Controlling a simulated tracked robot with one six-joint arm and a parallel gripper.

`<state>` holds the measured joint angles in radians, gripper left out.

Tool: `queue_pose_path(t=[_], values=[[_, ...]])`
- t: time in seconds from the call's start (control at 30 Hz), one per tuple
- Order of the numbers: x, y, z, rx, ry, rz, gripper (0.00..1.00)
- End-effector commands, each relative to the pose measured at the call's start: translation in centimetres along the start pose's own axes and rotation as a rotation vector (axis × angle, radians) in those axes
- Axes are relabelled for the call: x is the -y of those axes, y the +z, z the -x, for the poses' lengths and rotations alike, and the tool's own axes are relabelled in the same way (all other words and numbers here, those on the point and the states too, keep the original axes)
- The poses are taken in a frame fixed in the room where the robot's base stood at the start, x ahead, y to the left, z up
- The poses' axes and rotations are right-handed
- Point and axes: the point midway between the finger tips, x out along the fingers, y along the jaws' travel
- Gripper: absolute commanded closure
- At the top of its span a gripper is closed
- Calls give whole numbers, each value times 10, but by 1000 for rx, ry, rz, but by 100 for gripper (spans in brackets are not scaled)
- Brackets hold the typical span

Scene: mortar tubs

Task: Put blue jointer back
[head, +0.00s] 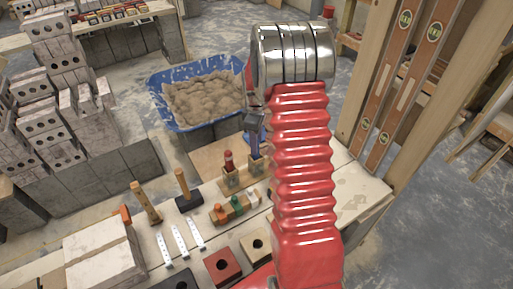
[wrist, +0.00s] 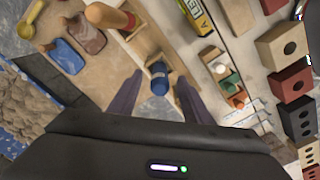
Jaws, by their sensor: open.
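The blue jointer (wrist: 158,84) stands in a wooden block holder (wrist: 147,47) in the wrist view, its blue end facing the camera. My gripper (wrist: 160,78) is open, with one finger on each side of the blue jointer; I cannot tell whether they touch it. In the head view the blue jointer (head: 255,148) shows in its wooden block (head: 257,164), partly hidden by my gripper (head: 254,133) and arm. A red-topped jointer (head: 228,158) stands in a similar block (head: 230,180) to the left; its handle also shows in the wrist view (wrist: 106,17).
A blue tub of mortar (head: 203,98) stands behind the bench. Wooden posts and long levels (head: 403,75) stand at right.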

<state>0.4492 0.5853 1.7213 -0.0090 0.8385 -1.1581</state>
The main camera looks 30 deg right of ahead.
Motion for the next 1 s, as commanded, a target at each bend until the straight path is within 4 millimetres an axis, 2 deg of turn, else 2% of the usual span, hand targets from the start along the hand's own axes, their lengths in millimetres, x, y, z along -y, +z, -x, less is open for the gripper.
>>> queue_pose_path(t=[0.03, 0.3, 0.5, 1.0], values=[[-1, 0, 11, -2, 4, 0, 56], [-1, 0, 58, -2, 4, 0, 56], [-1, 0, 82, -1, 2, 0, 56], [0, 0, 87, 0, 0, 0, 56]])
